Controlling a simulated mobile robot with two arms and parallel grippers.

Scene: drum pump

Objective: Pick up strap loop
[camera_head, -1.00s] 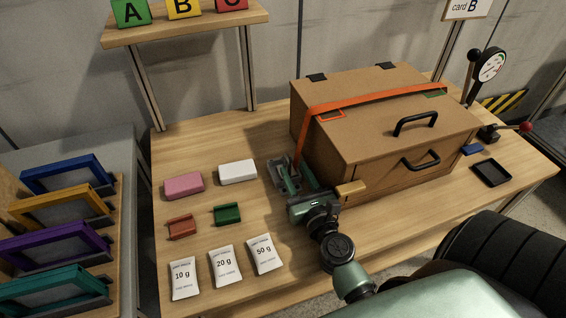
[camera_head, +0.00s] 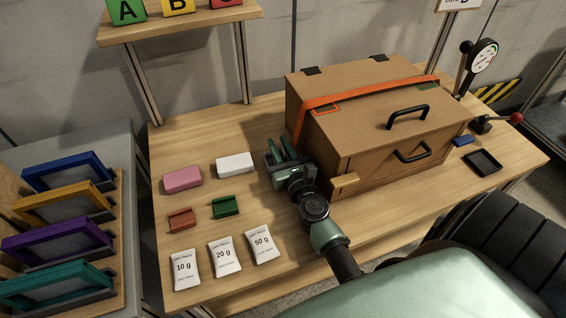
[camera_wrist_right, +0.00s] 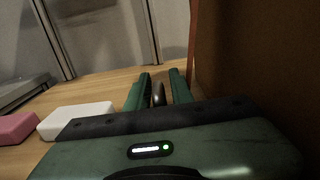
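An orange strap (camera_head: 370,92) runs across the top of the brown box (camera_head: 355,125) and down its left side. Its lower end is hidden near my right gripper. My right gripper (camera_head: 282,146) is at the box's left side, low over the table, fingers pointing to the back. In the right wrist view its two green fingers (camera_wrist_right: 158,76) are apart, and a small dark rounded thing (camera_wrist_right: 158,94) shows between them; I cannot tell if it is the strap loop. A thin reddish strip of strap (camera_wrist_right: 193,42) shows right of the fingers. My left gripper is not in view.
A white block (camera_head: 235,165) and a pink block (camera_head: 183,179) lie left of my right gripper. Red and green holders (camera_head: 225,207) and several weight packets (camera_head: 224,257) lie nearer. The box wall (camera_wrist_right: 250,60) is close on the gripper's right. Bare table lies behind the blocks.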

